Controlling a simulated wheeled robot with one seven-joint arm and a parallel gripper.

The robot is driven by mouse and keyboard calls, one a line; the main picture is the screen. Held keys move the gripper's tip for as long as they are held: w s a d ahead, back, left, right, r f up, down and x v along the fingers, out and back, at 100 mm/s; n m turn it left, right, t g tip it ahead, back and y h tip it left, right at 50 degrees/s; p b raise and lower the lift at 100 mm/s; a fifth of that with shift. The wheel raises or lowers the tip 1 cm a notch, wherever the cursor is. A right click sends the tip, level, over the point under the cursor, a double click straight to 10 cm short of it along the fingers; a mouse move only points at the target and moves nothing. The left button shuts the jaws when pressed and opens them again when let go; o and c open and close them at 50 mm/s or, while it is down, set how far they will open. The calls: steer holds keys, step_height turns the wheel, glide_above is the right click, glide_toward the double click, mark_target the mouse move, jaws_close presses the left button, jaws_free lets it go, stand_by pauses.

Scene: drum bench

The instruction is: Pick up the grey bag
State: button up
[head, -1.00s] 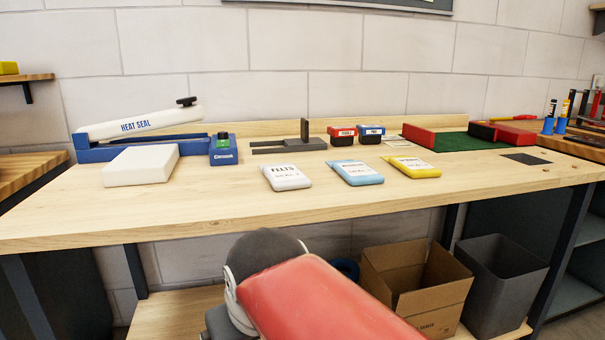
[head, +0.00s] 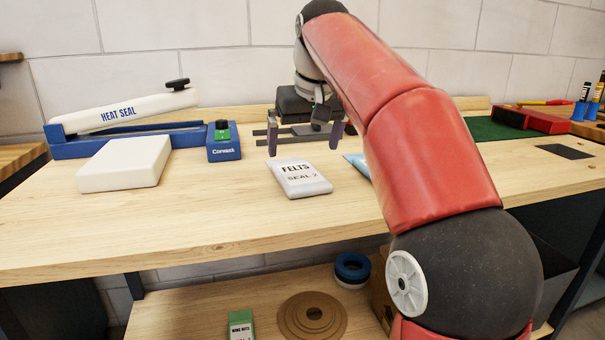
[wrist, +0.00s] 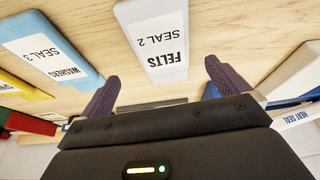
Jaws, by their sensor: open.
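The grey bag (head: 299,178), labelled FELTS SEAL 2, lies flat on the workbench (head: 200,225) in the head view. It also shows at the top middle of the wrist view (wrist: 155,35). My gripper (head: 304,140) is open and empty, with its two purple fingers apart. It hangs above the bench just behind the bag in the head view. In the wrist view the fingertips (wrist: 160,75) are spread to either side of the bag's near end, and I see no contact.
A blue bag (wrist: 45,55) labelled WASHERS lies beside the grey bag, mostly hidden by my arm in the head view. A white block (head: 125,163) and the heat sealer (head: 120,125) stand to the left. The bench front before the bag is clear.

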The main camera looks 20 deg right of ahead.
mark_target(299, 172)
steer(key=x, duration=0.2)
steer(key=b+x, duration=0.1)
steer(key=x, duration=0.3)
steer(key=shift+s+a+f, duration=0.15)
steer(key=shift+s+f, duration=0.05)
steer(key=shift+s, duration=0.15)
steer(key=shift+c, duration=0.4)
steer(key=c, duration=0.9)
steer(key=shift+r, duration=0.15)
